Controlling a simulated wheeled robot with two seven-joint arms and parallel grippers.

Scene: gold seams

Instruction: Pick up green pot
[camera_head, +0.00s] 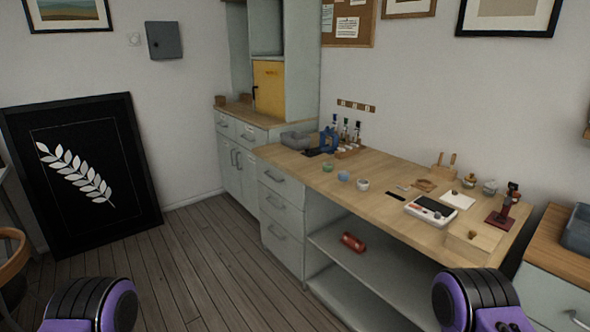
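A small green pot (327,165) stands on the wooden workbench (385,184), left of a small blue pot (343,176) and a white pot (362,184). The three form a short row near the bench's front edge. Parts of my two arms show at the bottom left and bottom right of the head view, as dark and purple links. Neither gripper is in view. Nothing touches the green pot.
Bottles in a rack (347,138), a blue tool (328,140) and a grey tray (297,140) stand at the bench's far left. A white scale (431,210) and a red-based tool (502,215) stand to the right. A red cylinder (353,242) lies on the shelf below. The wooden floor (190,262) before the drawers is clear.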

